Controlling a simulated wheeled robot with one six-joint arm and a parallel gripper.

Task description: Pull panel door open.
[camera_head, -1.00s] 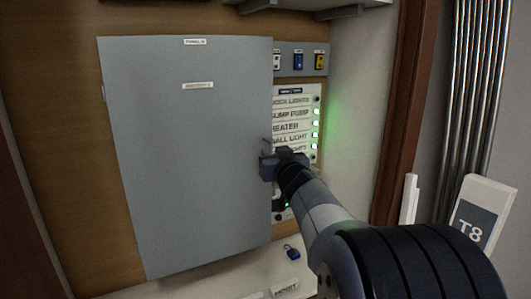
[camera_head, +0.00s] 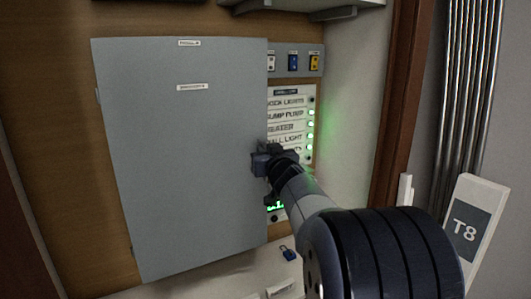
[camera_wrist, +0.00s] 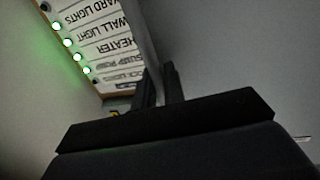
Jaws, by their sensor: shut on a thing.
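The grey panel door (camera_head: 185,150) fills the left and middle of the head view, standing ajar in front of the wooden back wall. My gripper (camera_head: 264,158) is at the door's right edge, about mid-height, and is shut on that edge. In the wrist view my two fingers (camera_wrist: 160,88) are close together, with the grey door (camera_wrist: 235,60) on the right. The exact contact of the fingertips is hard to see in either view.
Right of the door is a labelled switch board (camera_head: 290,130) with lit green lamps. A T8 sign (camera_head: 465,230) and metal pipes (camera_head: 468,100) stand at right.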

